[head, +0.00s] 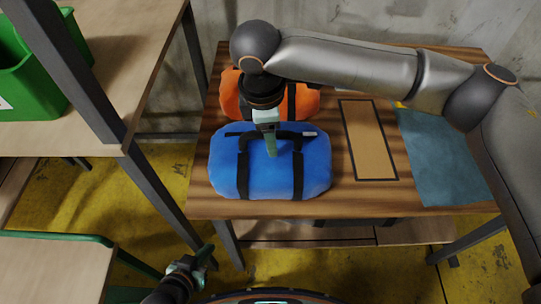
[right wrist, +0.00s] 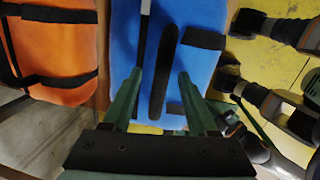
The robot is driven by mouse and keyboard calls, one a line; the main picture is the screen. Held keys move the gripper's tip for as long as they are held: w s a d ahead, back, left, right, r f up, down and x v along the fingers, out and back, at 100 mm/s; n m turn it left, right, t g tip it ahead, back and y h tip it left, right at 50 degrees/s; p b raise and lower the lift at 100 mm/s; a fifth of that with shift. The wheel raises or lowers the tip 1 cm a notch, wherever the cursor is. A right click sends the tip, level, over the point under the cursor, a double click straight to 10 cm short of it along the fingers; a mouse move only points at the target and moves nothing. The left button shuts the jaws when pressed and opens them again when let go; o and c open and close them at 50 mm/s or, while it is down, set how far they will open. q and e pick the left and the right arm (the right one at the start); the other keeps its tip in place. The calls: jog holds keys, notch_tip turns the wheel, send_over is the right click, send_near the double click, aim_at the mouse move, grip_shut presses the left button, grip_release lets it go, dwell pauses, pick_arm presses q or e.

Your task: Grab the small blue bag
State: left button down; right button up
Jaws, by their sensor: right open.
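The blue bag (head: 225,170) lies on the wooden table with two dark straps and a black handle across its top. My right gripper (head: 272,146) reaches down over the bag from above, at its handle. In the right wrist view the blue bag (right wrist: 205,18) fills the middle, and the open green fingers of my right gripper (right wrist: 160,76) stand on either side of the black handle strip (right wrist: 164,70). I cannot tell whether they touch it. My left gripper (head: 204,256) is low at the bottom left, away from the table; its opening is unclear.
An orange bag (head: 231,104) lies just behind the blue one. A framed tan panel (head: 368,140) and a blue-grey cloth (head: 440,155) lie to the right on the table (head: 350,200). A shelf with a green bin (head: 38,85) stands at the left.

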grip_shut()
dwell(0.5)
dwell(0.8)
jog(key=shift+r, duration=0.15)
